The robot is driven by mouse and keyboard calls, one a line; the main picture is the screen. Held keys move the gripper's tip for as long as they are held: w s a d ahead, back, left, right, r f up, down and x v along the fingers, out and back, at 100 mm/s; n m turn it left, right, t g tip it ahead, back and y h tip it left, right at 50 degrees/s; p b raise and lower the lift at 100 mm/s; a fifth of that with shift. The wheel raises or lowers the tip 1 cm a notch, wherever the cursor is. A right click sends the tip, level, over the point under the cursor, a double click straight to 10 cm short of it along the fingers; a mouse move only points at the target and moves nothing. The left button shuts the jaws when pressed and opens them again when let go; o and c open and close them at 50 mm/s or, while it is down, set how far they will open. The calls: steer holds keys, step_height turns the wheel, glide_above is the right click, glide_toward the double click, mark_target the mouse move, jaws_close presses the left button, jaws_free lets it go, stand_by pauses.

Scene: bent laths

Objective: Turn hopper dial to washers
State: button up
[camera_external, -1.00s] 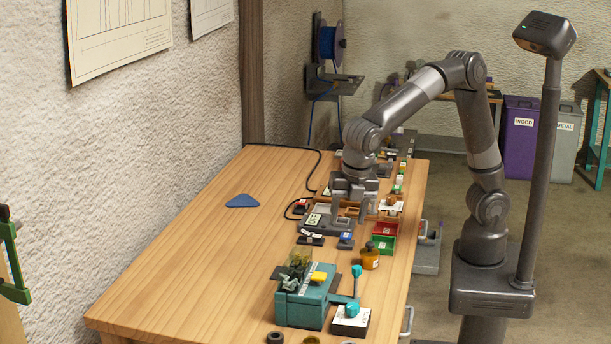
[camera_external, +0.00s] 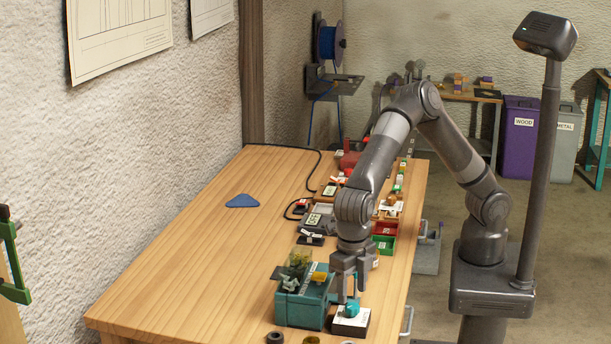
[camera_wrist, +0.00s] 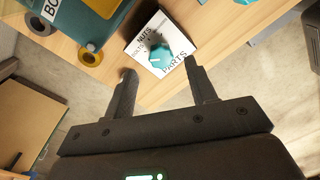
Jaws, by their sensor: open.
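The hopper dial is a teal knob (camera_wrist: 160,58) on a white-topped box (camera_wrist: 143,39). A pale pointer mark shows on the knob. In the external view the dial box (camera_external: 347,329) stands at the right side of the teal hopper machine (camera_external: 297,312). My gripper (camera_external: 350,292) is open and empty just above the dial. In the wrist view the knob lies between and just beyond the two fingertips (camera_wrist: 160,69), with no clear contact.
The teal machine stands close on the left of my gripper, with a yellow piece (camera_external: 319,277) on top. Dark and brass rings (camera_external: 275,338) lie at the near table edge. Red and green bins (camera_external: 383,245) are behind. The table's left half is mostly clear.

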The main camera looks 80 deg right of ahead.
mark_target(352, 305)
steer(key=shift+f, duration=2.15)
steer(key=shift+c, duration=0.2)
steer(key=c, duration=0.9)
